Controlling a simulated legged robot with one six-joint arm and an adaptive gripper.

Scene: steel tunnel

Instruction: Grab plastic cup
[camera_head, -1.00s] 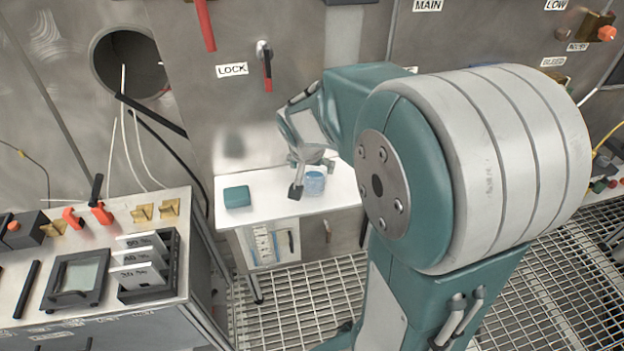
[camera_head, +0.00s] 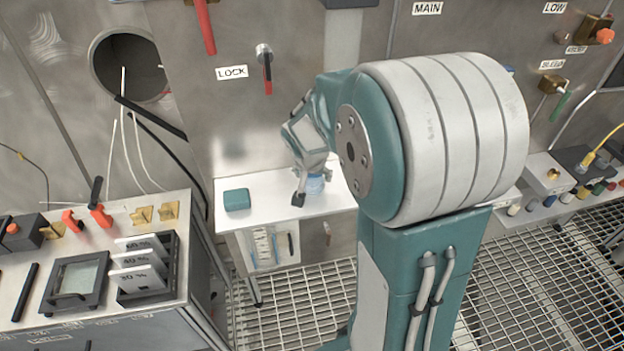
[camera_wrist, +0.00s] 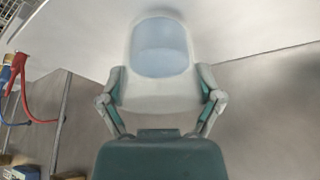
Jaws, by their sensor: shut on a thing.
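The blue translucent plastic cup (camera_head: 316,185) stands on the white top of a small table (camera_head: 262,212) in the head view. My gripper (camera_head: 309,191) reaches down from above and is shut on the cup. One dark fingertip shows at the cup's left side; the other is hidden. My gripper hides the cup's upper part. In the wrist view, a pale blue rounded area (camera_wrist: 160,47) that looks like the cup lies between the finger linkages, framed by a light grey shape.
A teal box (camera_head: 237,199) lies on the table left of the cup. A control console (camera_head: 100,260) stands at lower left, with upright labelled plates (camera_head: 140,268). A steel wall (camera_head: 225,120) with a lock lever (camera_head: 266,68) rises behind. Grated floor lies in front.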

